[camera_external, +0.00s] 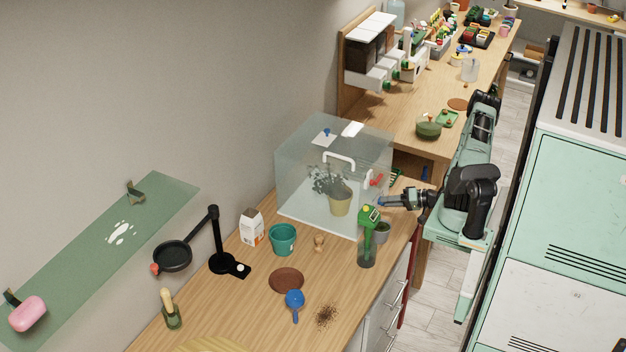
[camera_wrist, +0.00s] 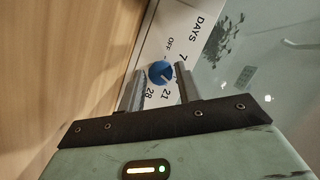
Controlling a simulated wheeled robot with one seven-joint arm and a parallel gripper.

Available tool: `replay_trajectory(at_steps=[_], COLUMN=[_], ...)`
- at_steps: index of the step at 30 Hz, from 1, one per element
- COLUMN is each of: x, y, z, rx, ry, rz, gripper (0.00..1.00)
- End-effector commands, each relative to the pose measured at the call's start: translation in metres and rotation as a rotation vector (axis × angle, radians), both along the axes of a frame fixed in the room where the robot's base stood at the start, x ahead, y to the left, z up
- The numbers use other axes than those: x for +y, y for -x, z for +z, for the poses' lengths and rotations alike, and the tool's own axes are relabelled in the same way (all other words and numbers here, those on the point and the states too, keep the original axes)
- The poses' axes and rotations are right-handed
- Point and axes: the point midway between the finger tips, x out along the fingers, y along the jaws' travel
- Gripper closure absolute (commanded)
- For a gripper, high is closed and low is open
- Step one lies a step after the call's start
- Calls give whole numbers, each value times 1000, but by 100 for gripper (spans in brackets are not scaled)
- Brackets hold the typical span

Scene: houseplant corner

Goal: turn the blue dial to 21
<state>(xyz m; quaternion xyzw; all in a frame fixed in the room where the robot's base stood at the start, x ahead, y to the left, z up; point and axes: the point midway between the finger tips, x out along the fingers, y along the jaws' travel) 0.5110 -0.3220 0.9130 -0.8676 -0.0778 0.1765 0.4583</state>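The blue dial (camera_wrist: 160,73) is a small round knob on a white panel (camera_wrist: 195,22) printed with DAYS, OFF, 7, 21 and 28. A short pale mark shows on the dial's lower right part, but I cannot read its exact setting. My gripper (camera_wrist: 162,78) is open, with one finger on each side of the dial. Small gaps seem to show, but contact is unclear. In the external view my gripper (camera_external: 384,202) reaches left to the near right corner of the clear case (camera_external: 290,180); the dial there is not clearly visible.
A potted plant (camera_external: 341,200) is inside the case. A teal pot (camera_external: 283,239), brown saucer (camera_external: 286,280) and blue scoop (camera_external: 295,299) lie farther left.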

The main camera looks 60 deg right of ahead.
Motion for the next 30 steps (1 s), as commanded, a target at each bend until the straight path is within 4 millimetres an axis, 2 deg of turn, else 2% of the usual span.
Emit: replay_trajectory(at_steps=[10,14,17,30], x=[0,-4,-9,-39], y=[1,10,24,118], z=[0,1,4,27], rx=[0,1,1,1], ry=[1,4,4,5], rz=[1,0,-2,-2], gripper=[52,52,52,52])
